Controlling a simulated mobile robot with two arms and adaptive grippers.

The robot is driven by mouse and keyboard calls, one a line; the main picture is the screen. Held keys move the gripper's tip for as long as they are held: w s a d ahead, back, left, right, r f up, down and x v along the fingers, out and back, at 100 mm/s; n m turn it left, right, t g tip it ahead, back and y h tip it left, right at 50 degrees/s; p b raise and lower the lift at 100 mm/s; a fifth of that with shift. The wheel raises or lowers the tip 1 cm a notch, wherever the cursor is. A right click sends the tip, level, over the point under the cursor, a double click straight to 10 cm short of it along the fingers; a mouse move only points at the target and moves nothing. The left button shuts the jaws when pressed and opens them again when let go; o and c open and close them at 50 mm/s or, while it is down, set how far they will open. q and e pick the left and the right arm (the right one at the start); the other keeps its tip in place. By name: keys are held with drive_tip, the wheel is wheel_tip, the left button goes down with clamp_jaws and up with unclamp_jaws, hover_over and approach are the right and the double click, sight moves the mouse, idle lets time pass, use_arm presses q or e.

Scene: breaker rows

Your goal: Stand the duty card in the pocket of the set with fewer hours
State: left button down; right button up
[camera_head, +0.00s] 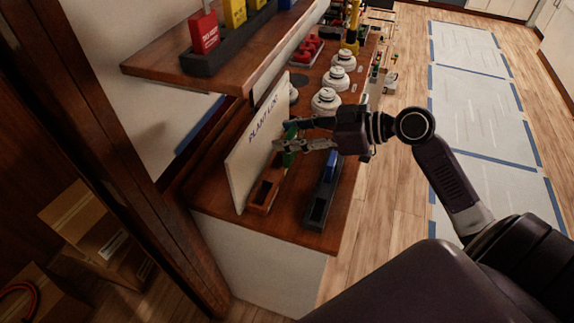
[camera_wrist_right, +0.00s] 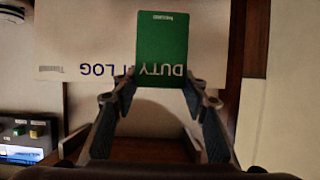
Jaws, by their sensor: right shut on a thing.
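My right gripper (camera_head: 283,136) is shut on the green duty card (camera_head: 289,158). In the right wrist view the card (camera_wrist_right: 163,50) stands out from between the fingertips (camera_wrist_right: 161,80), its lettering "DUTY" upside down. In the head view the fingers partly cover the card, which is in front of the white "PLANT LOG" board (camera_head: 246,160). I cannot tell whether card and board touch. No pocket or hour reading can be clearly made out. My left gripper is not in view.
A brown tray (camera_head: 263,194) and a dark tray (camera_head: 319,208) with a blue piece lie on the wooden counter (camera_head: 302,232). A shelf (camera_head: 160,66) above holds red, yellow and blue items. White round devices (camera_head: 326,100) stand farther back. A panel (camera_wrist_right: 25,136) shows in the wrist view.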

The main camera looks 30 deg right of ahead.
wheel_tip(320, 180, down, 11)
drive_tip(key=shift+a+p, duration=0.1)
drive_tip(key=shift+p, duration=0.4)
drive_tip(key=shift+f, duration=0.2)
drive_tip(key=o, duration=1.2)
drive_tip(key=shift+c, duration=0.2)
drive_tip(key=shift+r, duration=0.15)
